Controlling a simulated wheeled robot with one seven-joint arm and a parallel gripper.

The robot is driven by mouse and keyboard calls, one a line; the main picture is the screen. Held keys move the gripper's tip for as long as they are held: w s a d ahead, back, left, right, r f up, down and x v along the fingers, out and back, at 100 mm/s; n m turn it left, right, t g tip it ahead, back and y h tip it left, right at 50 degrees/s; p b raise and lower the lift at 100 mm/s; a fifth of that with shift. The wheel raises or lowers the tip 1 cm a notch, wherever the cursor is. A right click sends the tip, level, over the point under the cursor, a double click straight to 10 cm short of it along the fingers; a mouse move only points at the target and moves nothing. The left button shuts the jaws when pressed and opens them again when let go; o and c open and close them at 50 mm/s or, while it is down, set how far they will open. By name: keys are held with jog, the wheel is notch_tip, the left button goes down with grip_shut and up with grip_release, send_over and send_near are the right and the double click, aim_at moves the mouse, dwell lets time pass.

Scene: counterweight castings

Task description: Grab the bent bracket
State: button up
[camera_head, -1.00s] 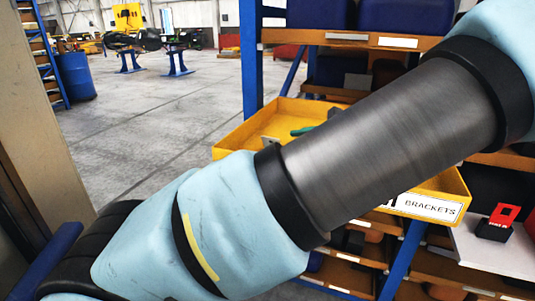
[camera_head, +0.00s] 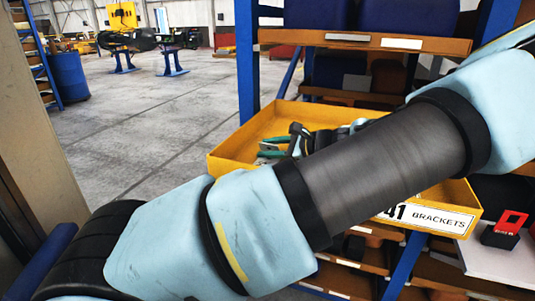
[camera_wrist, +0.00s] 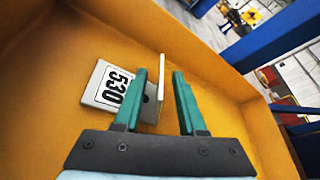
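The bent bracket (camera_wrist: 103,88) is a pale grey L-shaped metal piece with a "530" label on its flat leg. It lies in the yellow bin (camera_head: 228,157), its other leg standing up. In the wrist view my gripper (camera_wrist: 159,71) has its two green fingers apart, one on each side of the upright leg, with a gap showing at the right finger. The left finger hides part of the bracket. In the head view my gripper (camera_head: 270,147) is inside the bin, with a small part of the bracket between the fingers; my arm hides the rest.
The bin sits on a blue-posted shelf rack, with a "41 BRACKETS" label (camera_head: 428,218) on its front. Dark blue bins (camera_head: 405,17) stand on the shelf above. A red-and-black device (camera_head: 505,228) rests on a white surface at right. Open floor lies at left.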

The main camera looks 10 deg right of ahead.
jog(key=shift+x, duration=1.1)
grip_shut()
dwell(0.6)
